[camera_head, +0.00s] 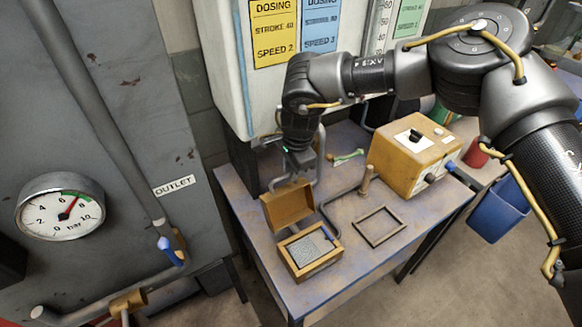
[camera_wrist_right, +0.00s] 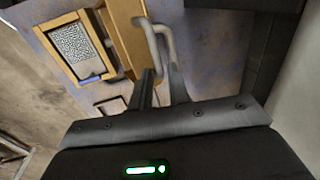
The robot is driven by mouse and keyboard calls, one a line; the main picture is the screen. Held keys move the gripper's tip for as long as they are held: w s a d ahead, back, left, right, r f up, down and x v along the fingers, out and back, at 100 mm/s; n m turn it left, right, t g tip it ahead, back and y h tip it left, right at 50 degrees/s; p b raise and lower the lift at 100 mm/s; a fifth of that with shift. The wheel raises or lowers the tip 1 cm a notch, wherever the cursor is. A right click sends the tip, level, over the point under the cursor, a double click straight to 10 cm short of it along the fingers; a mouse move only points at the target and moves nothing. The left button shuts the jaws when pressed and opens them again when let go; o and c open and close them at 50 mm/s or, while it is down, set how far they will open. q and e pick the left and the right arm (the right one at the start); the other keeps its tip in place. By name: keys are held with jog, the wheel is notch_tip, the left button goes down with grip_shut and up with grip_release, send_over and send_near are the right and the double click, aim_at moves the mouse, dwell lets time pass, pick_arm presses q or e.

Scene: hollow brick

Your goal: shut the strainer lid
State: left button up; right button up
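The strainer (camera_head: 312,250) is a wooden-framed box with a speckled grey mesh inside, near the table's left front edge; it also shows at upper left in the right wrist view (camera_wrist_right: 107,73). Its brown lid (camera_head: 288,206) stands open, upright at the box's rear edge, and shows in the wrist view too (camera_wrist_right: 128,38). A grey bent handle (camera_wrist_right: 166,40) sticks out from the lid's back. My right gripper (camera_wrist_right: 160,72) is behind the lid, its fingers apart, close to the handle; contact cannot be told. My left gripper is not in view.
A yellow control box (camera_head: 405,160) stands right of the strainer. An empty dark frame (camera_head: 379,226) lies flat on the table (camera_head: 345,280), with an upright wooden-topped lever (camera_head: 366,180) behind it. A white dosing cabinet (camera_head: 225,60) rises behind. A gauge (camera_head: 60,207) is at left.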

grip_shut()
